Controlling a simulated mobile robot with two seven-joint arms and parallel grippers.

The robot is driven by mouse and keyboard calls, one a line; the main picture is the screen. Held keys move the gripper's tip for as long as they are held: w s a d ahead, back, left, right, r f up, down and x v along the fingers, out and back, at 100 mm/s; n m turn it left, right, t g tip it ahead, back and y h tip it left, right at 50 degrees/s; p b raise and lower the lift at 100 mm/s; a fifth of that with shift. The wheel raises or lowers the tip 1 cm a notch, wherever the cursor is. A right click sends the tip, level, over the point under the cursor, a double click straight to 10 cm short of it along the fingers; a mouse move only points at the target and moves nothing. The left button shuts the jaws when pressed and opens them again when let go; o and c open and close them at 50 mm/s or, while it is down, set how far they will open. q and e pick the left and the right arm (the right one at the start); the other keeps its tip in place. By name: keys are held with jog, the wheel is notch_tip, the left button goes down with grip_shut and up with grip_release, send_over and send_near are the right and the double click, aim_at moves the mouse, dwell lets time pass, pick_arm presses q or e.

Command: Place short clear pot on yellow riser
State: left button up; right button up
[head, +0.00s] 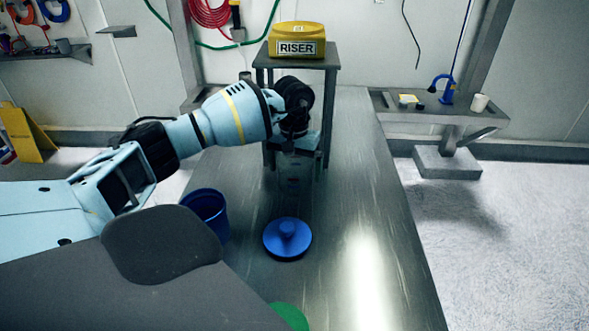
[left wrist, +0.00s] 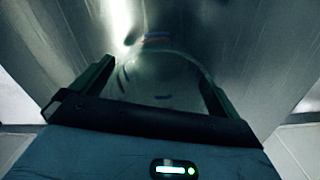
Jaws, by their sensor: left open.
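The yellow riser (head: 296,47), labelled RISER, sits on top of a small grey stand at the far end of the metal table. My left gripper (head: 294,186) points down in front of that stand, low over the table. In the left wrist view, a see-through rounded shape that looks like the short clear pot (left wrist: 160,78) lies between the two spread fingers of my left gripper (left wrist: 155,88). Whether the fingers touch it cannot be told. In the head view I cannot make out the pot near the gripper. My right gripper is not in view.
A blue lid with a knob (head: 288,240) lies on the table nearer to me. A blue cup (head: 206,213) stands at the left edge. Part of a green object (head: 290,317) shows at the bottom. The table's right side is clear.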

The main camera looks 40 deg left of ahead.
pick_arm(q)
notch_tip(320, 180, up, 11)
dwell(0.4)
jog(key=shift+s, duration=0.1)
